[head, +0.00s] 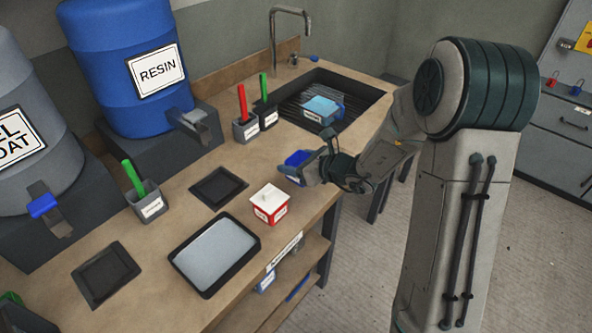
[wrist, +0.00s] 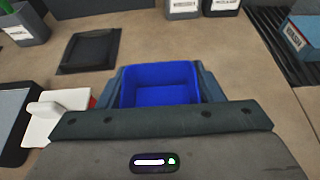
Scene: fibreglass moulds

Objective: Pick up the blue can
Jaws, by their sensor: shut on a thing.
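The blue can (head: 294,160) is an open-topped, box-like blue container. In the head view it is at the right part of the bench, partly hidden by my gripper (head: 302,172). In the wrist view the blue can (wrist: 160,84) sits between the two fingers of my gripper (wrist: 160,88), with its empty inside showing. My gripper is shut on it, one finger along each side. I cannot tell whether its base touches the bench.
A red and white lidded box (head: 269,204) stands just left of my gripper. A tray (head: 215,254), a dark square pad (head: 218,187) and tool holders (head: 246,128) are farther left and behind. A sink (head: 340,95) with a blue box (head: 322,108) lies behind right.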

